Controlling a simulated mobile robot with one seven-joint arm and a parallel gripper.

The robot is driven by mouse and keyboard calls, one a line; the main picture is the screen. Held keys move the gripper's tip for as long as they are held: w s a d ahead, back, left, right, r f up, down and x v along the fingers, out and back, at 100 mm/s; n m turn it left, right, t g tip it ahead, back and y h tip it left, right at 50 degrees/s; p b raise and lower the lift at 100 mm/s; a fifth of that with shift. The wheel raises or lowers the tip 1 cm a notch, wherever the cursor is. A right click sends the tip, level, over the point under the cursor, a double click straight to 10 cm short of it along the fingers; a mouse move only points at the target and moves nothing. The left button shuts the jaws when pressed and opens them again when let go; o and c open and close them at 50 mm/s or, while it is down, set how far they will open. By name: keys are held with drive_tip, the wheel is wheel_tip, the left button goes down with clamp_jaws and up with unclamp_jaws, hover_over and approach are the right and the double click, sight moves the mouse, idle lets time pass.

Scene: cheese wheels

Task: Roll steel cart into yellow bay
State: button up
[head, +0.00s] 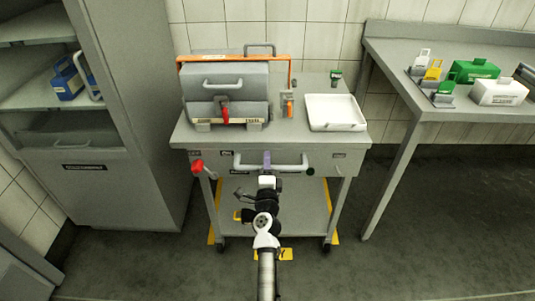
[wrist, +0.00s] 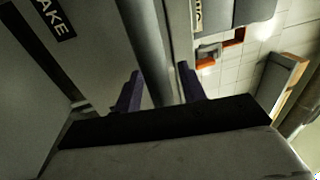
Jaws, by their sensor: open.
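The steel cart (head: 185,132) stands upright in front of me, with a front push handle (head: 285,167). Yellow floor marks of the bay (head: 211,228) show beside and in front of the cart's legs; the cart hides the rest, so I cannot tell whether it is fully inside. My gripper (head: 267,160) is at the middle of the handle. In the wrist view, its purple fingers (wrist: 160,88) are open on either side of the grey handle bar (wrist: 148,45). I cannot tell whether they touch it.
On the cart are a grey lidded press (head: 227,95) and a white tray (head: 335,112). A red knob (head: 197,167) is at its front left. A grey cabinet (head: 120,150) stands left, a table (head: 400,75) with coloured items right. Floor is clear at front right.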

drive_tip(key=shift+w, duration=0.25)
drive_tip(key=shift+r, duration=0.1)
drive_tip(key=shift+s, duration=0.1)
clamp_jaws()
drive_tip(key=w+b, duration=0.3)
drive_tip(key=w, duration=0.5)
drive_tip(key=shift+w+r, duration=0.1)
drive_tip(key=shift+w, duration=0.3)
